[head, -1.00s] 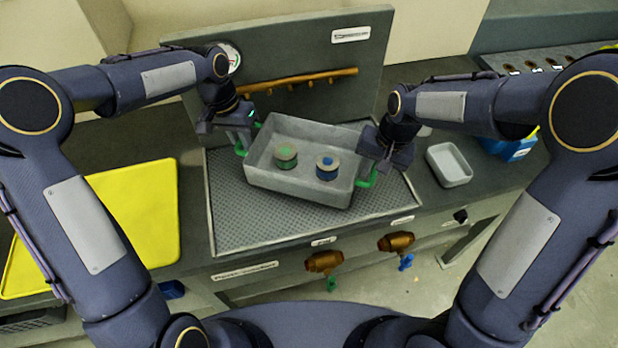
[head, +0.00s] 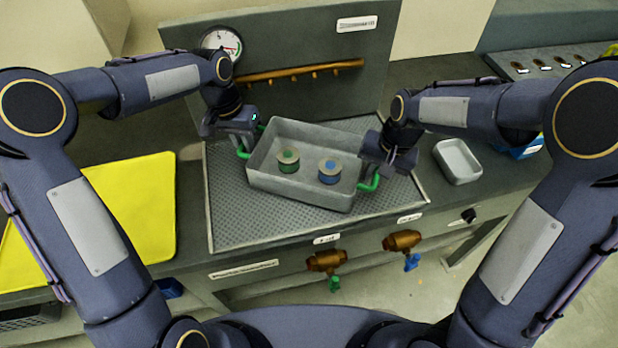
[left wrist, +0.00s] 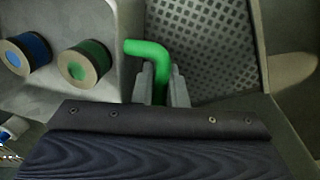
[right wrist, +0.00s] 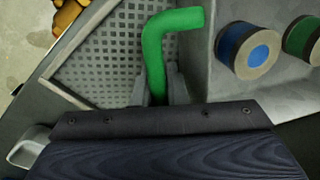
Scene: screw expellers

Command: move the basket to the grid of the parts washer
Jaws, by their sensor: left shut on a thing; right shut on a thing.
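The grey basket (head: 300,195) is over the perforated grid (head: 240,220) of the parts washer, slightly turned. I cannot tell whether it rests on the grid or hangs just above it. A green-marked spool (head: 288,162) and a blue-marked spool (head: 329,172) stand inside it. My left gripper (head: 243,146) is shut on the left green handle (left wrist: 148,50). My right gripper (head: 376,172) is shut on the right green handle (right wrist: 160,42). In both wrist views the fingers close around the handles.
A backboard (head: 300,40) with a gauge (head: 222,42) and a copper pipe (head: 300,71) rises behind the grid. A small grey tray (head: 457,162) stands to the right. A yellow sheet (head: 135,210) lies left. Two brass valves, left (head: 327,261) and right (head: 402,241), are on the front.

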